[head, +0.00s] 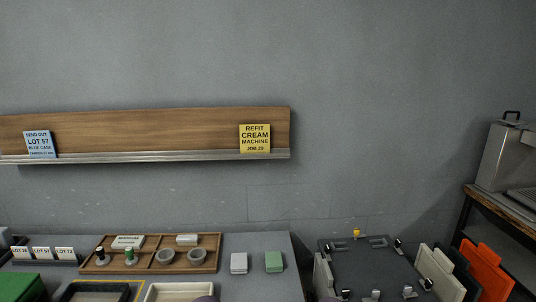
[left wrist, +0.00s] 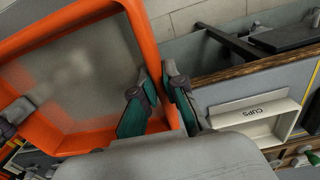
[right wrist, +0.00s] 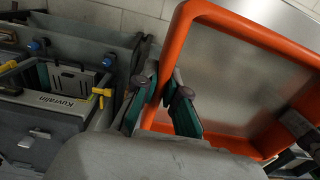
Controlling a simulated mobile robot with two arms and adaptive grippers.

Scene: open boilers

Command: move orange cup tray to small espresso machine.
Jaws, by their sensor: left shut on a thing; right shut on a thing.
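The orange cup tray has a deep orange rim and a grey floor. It shows in the left wrist view (left wrist: 110,20) and the right wrist view (right wrist: 225,22), and its visible floor is bare. My left gripper (left wrist: 157,78) is shut on one side wall of the tray. My right gripper (right wrist: 162,80) is shut on the opposite wall.
A grey bench (head: 270,285) holds a wooden parts tray (head: 148,258) and small boxes. A bin marked CUPS (left wrist: 255,120) shows in the left wrist view.

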